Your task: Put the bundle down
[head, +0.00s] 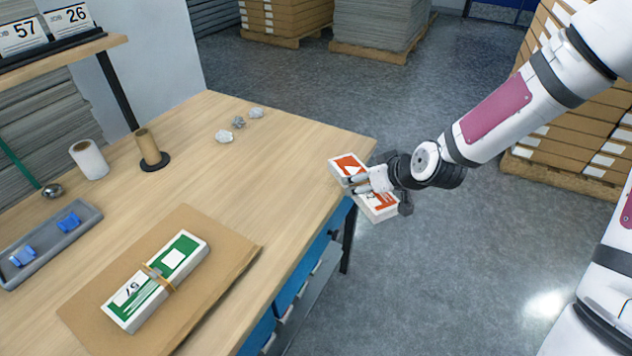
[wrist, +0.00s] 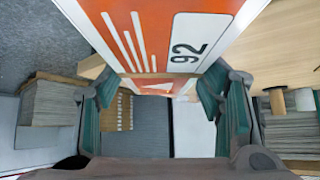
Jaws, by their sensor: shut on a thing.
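My gripper (head: 366,184) is shut on an orange-and-white bundle (head: 346,166). The bundle is at the table's (head: 300,150) far right corner, partly past the edge; whether it touches the top I cannot tell. In the wrist view the bundle (wrist: 150,30) fills the top, between the two fingers, with a turned number that looks like 92, or 26 upside down. A green-and-white bundle (head: 181,254) with a band round it lies on a brown cardboard sheet (head: 205,290) at the table's front; its number looks like 57 upside down.
A grey tray (head: 85,228) with blue pieces, a white roll (head: 90,160), a brown core on a black stand (head: 150,150) and a metal knob (head: 52,190) are at left. Crumpled grey lumps (head: 224,136) lie at the back. Job cards 57 and 26 (head: 70,18) stand on a shelf. Mid-right tabletop is clear.

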